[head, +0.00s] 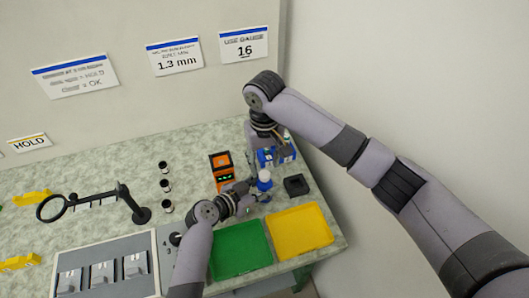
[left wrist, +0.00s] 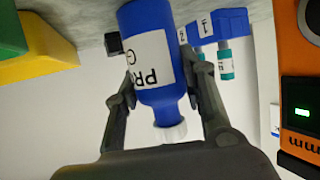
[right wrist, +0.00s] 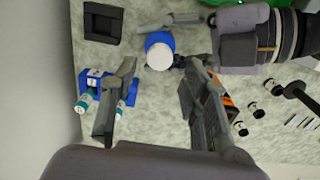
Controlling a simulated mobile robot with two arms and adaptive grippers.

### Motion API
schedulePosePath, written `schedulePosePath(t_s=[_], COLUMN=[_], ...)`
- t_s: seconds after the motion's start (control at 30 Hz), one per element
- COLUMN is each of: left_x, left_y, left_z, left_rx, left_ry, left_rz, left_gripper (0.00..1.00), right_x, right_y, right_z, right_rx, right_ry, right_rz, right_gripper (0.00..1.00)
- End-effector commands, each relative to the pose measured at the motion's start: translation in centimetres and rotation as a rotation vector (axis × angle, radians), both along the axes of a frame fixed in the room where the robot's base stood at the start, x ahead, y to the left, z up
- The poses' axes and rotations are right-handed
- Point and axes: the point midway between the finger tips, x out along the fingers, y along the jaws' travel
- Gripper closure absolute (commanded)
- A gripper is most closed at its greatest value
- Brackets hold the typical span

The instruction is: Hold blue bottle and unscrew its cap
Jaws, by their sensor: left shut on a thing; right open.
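The blue bottle (head: 264,186) stands upright near the right end of the bench. It has a white label (left wrist: 146,58) and a white cap (right wrist: 159,56), which is on the bottle. My left gripper (left wrist: 156,62) is shut on the bottle's body, one finger on each side. The left wrist view shows the bottle upside down, with its cap (left wrist: 170,133) low in the picture. My right gripper (right wrist: 163,70) is open and empty above the bottle. In the right wrist view the cap shows between and just beyond its fingertips, apart from them.
A blue rack (right wrist: 94,82) with teal-capped vials stands close behind the bottle. An orange device (head: 221,166) is left of it, a black square holder (head: 296,185) right. Green (head: 240,250) and yellow (head: 299,231) trays lie in front. A magnifier (head: 85,203) stands further left.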

Motion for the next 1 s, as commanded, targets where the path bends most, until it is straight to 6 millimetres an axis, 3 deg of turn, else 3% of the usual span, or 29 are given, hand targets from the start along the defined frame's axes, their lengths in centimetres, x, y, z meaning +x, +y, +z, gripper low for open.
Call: schedulePosePath(t_s=[0.1, 0.3, 0.63, 1.0], left_x=[0.0, 0.0, 0.0, 0.0], left_y=[0.0, 0.0, 0.0, 0.0], left_z=[0.0, 0.0, 0.0, 0.0], left_rx=[0.001, 0.001, 0.001, 0.001], left_ry=[0.001, 0.001, 0.001, 0.001], left_rz=[0.000, 0.000, 0.000, 0.000], left_gripper=[1.00, 1.00, 1.00, 1.00], right_x=[-0.1, 0.0, 0.0, 0.0], right_y=[-0.1, 0.0, -0.1, -0.1], right_z=[-1.9, -3.8, -4.2, -4.2], right_rx=[-0.002, -0.001, -0.001, -0.001], right_ry=[0.003, 0.001, 0.000, 0.000], right_rz=[0.001, 0.001, 0.002, 0.002], right_gripper=[0.58, 0.58, 0.58, 0.82])
